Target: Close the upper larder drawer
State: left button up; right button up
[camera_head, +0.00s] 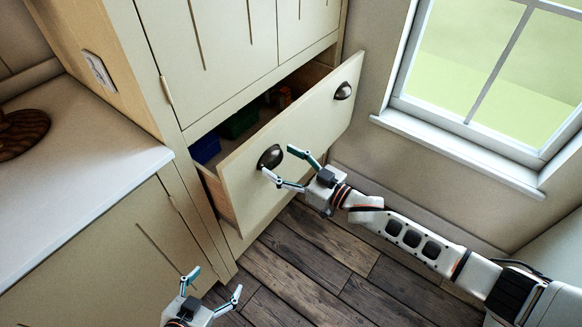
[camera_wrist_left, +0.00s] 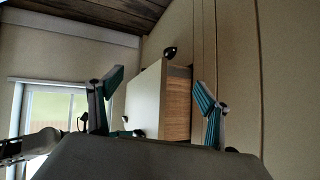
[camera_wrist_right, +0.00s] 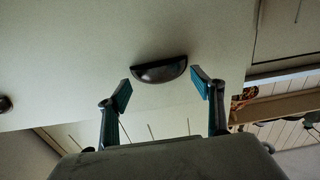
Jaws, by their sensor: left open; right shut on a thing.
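The upper larder drawer (camera_head: 292,135) stands pulled out from the cream larder, with two dark cup handles on its front. My right gripper (camera_head: 278,161) is at the drawer front, its fingers at the left cup handle (camera_head: 270,157). My left gripper (camera_head: 214,281) is open and empty, low in front of the larder. The left wrist view shows the drawer's side (camera_wrist_left: 177,103) beyond its spread fingers.
Blue and green items (camera_head: 240,122) lie inside the drawer. A counter (camera_head: 70,160) with a brown woven object (camera_head: 20,132) is at left. A window (camera_head: 490,70) is in the right wall. The wooden floor (camera_head: 320,255) before the larder is clear.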

pick_arm(q)
jog(key=shift+w+a+f+b, duration=0.15)
jog(key=shift+a+f+b, duration=0.15)
jog(key=shift+f+b, duration=0.7)
jog(key=shift+w+a+f+b, duration=0.1)
jog(key=shift+a+f+b, duration=0.25)
jog(key=shift+b, duration=1)
pick_arm(e)
jog(key=x, duration=1.4)
jog(key=shift+a+r, duration=0.25)
pick_arm(q)
jog(key=shift+d+f, duration=0.1)
jog(key=shift+f, duration=0.05)
pick_arm(e)
jog(key=shift+w, duration=0.2)
jog(key=o, duration=1.3)
jog(key=shift+r, duration=0.1)
jog(key=shift+o, duration=0.7)
jog(key=shift+a, duration=0.2)
pick_arm(q)
jog(key=shift+f, duration=0.25)
pick_arm(e)
jog(key=shift+f, duration=0.25)
pick_arm(q)
jog(key=shift+s, duration=0.1)
pick_arm(e)
jog(key=shift+d, duration=0.15)
jog(key=shift+d+f, duration=0.1)
